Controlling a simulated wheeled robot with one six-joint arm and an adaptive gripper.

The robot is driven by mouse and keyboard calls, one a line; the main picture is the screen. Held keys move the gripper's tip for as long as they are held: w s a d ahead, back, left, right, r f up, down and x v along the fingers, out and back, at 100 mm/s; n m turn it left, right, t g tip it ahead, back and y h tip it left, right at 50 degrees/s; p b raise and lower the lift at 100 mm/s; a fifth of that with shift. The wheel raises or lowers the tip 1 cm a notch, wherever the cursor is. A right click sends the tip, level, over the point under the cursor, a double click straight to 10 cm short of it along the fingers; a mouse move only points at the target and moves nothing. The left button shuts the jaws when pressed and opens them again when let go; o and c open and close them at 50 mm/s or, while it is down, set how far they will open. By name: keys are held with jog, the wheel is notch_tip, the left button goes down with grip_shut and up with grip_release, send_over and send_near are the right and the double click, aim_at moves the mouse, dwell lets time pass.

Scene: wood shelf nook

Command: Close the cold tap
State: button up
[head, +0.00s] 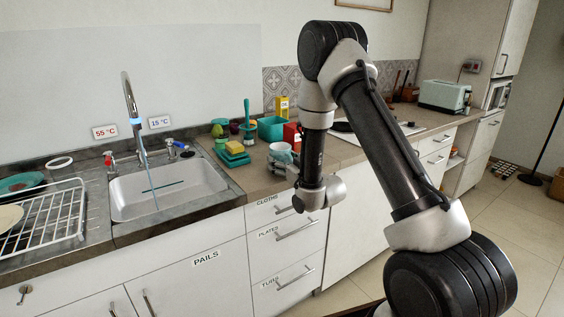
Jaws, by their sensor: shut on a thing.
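The tap (130,97) is a tall chrome spout over the sink (168,190), with a blue band near its outlet. A thin bluish stream of water (152,183) runs from it into the basin. The cold tap's blue handle (179,146) is right of the spout, near the 15 °C sign (159,122). The red handle (109,157) is to the left, by the 55 °C sign (105,132). My gripper (284,171) is far right of the taps, partly hidden by my wrist. It is shut on what looks like a pale blue-white cup (281,148); the contact is unclear.
A white dish rack (45,218) stands left of the sink. A toaster (445,95) stands far right. The air above the sink's right side is clear.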

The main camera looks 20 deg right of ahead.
jog(key=shift+f, duration=0.1)
jog(key=o, duration=1.2)
